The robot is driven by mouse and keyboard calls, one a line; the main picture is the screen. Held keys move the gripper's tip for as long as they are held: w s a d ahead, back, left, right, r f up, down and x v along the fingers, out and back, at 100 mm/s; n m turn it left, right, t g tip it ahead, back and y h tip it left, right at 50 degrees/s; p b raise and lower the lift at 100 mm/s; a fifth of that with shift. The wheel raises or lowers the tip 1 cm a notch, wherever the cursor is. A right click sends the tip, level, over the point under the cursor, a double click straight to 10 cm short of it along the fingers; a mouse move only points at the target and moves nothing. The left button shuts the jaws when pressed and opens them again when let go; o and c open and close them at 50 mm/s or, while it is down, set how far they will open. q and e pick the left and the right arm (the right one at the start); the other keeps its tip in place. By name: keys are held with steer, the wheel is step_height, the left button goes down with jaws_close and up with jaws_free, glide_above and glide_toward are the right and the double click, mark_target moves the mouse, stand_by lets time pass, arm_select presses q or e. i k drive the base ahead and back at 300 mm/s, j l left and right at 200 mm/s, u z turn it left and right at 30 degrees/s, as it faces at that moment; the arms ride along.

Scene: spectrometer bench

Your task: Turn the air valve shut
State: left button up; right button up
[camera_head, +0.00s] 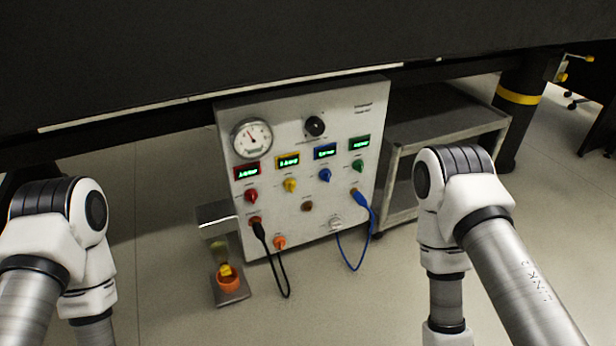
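A grey control panel (335,180) stands upright under the dark bench. It carries a round dial gauge (252,138), a black knob (315,126), a red knob (251,195), a yellow knob (290,185), a blue knob (325,175) and a green knob (357,165). The labels are too small to read, so I cannot tell which control is the air valve, or whether it is on this panel. My arms show at the left and right, apart from the panel. Both grippers are below the picture edge and hidden.
A black cable (283,275) and a blue cable (366,225) hang from the panel. An orange cup (228,281) sits on a small stand at its left. A grey cart (450,118) stands at the right. The dark bench (300,45) overhangs. Floor in front is clear.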

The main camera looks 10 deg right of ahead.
mark_target(279, 243)
steer(key=i+l+u, duration=0.2)
steer(key=l, duration=0.45)
steer(key=l+u, duration=0.2)
steer(key=l, duration=0.45)
steer(key=i+l+u, duration=0.2)
steer(key=l, duration=0.5)
steer(key=k, duration=0.1)
